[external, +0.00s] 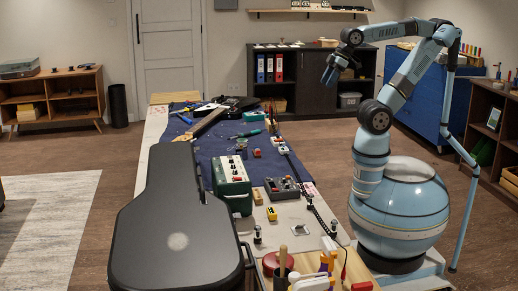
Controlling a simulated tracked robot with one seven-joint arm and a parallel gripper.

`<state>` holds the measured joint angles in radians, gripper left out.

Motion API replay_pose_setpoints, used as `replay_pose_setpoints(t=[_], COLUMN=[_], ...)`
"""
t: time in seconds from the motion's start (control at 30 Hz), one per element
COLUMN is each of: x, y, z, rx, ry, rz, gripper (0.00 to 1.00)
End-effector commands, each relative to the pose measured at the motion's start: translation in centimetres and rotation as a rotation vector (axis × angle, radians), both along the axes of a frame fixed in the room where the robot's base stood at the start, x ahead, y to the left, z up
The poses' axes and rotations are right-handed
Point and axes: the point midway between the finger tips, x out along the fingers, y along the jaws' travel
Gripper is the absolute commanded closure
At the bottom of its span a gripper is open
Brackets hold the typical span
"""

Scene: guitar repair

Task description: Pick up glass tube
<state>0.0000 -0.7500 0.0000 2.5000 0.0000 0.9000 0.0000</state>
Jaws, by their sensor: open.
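My gripper (329,76) is raised at the end of my bent arm, to the right of the long workbench and well above it. It is open and no object shows in it. I cannot make out the glass tube for certain at this size. A small clear container (242,143) stands on the blue cloth (215,157), but I cannot tell if it is a tube. My gripper is far from it and touches nothing.
A black guitar case (172,235) fills the bench's near left. A green amplifier-like box (231,180), a grey pedal (281,190) and a cable (304,183) lie mid-bench. A guitar (205,122) lies at the far end. Bottles and a red tape roll (278,264) crowd the near end.

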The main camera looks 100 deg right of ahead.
Motion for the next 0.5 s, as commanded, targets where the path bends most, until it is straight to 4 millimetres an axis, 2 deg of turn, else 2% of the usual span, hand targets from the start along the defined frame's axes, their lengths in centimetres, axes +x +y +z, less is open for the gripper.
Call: replay_pose_setpoints(t=[0.17, 0.5], x=[1.0, 6.9], y=[0.5, 4.8], z=[-0.2, -2.7], rx=[0.007, 0.042], ry=[0.017, 0.125], rz=[0.008, 0.044], gripper=[0.42, 0.42])
